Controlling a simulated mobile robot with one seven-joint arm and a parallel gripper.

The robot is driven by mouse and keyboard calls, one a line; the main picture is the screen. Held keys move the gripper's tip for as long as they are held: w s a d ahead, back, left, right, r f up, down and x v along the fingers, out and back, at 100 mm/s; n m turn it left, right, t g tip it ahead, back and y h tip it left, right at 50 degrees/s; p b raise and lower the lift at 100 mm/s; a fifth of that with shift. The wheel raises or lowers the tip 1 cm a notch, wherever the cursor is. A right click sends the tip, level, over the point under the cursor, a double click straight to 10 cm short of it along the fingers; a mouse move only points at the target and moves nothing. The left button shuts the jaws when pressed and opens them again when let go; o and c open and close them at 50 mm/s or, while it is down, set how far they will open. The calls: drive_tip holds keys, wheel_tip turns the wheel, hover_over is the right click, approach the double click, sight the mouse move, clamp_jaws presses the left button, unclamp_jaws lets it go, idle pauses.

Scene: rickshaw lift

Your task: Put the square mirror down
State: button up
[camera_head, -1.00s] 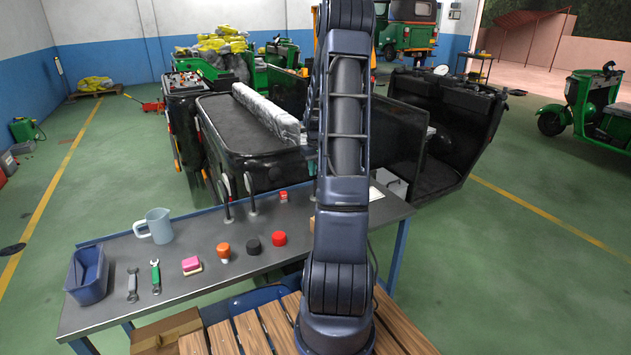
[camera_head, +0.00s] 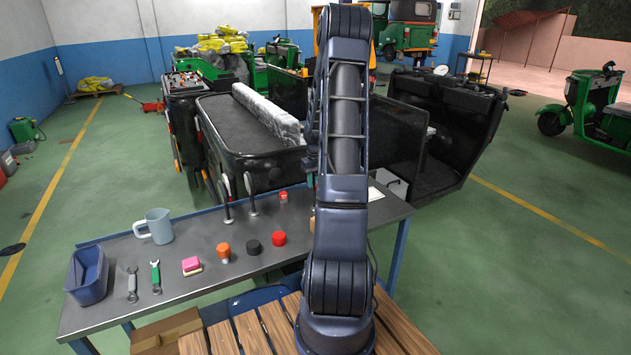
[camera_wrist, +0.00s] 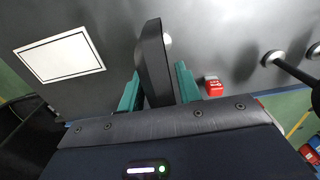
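The square mirror (camera_wrist: 153,65) shows in the wrist view as a dark slab, seen nearly edge-on. My gripper (camera_wrist: 158,88) has its teal fingers on both sides of the slab and is shut on it. The mirror is upright in the picture, over the grey table (camera_wrist: 215,25). A small pale round spot shows beside its upper part. The gap between mirror and table cannot be judged. In the head view, my arm hides the gripper and the mirror. A white rectangle with a dark outline (camera_wrist: 60,55) lies on the table, left of the mirror in the wrist view.
Two mirrors on stems (camera_head: 226,195) (camera_head: 251,192) stand at the table's back edge. A small red-topped item (camera_wrist: 213,86) is close right of my gripper. A jug (camera_head: 155,227), several caps, a sponge (camera_head: 191,265), wrenches and a blue tray (camera_head: 88,275) occupy the table's left part.

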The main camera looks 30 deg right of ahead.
drive_tip(key=shift+o, duration=0.9)
drive_tip(key=shift+r, duration=0.1)
wheel_tip(320, 180, up, 12)
drive_tip(key=shift+r, duration=0.1)
drive_tip(key=s+a+r+t+h, duration=0.1)
drive_tip(key=s+a+r+t, duration=0.1)
drive_tip(key=s+a+r, duration=1.25)
drive_tip(key=s+a+r+t, duration=0.1)
drive_tip(key=s+a, duration=0.4)
drive_tip(key=s, duration=0.4)
drive_tip(key=s+a+r+t+y, duration=0.1)
drive_tip(key=s+a, duration=0.4)
drive_tip(key=s, duration=0.5)
drive_tip(key=shift+a+r+t, duration=0.3)
drive_tip(key=shift+a, duration=0.1)
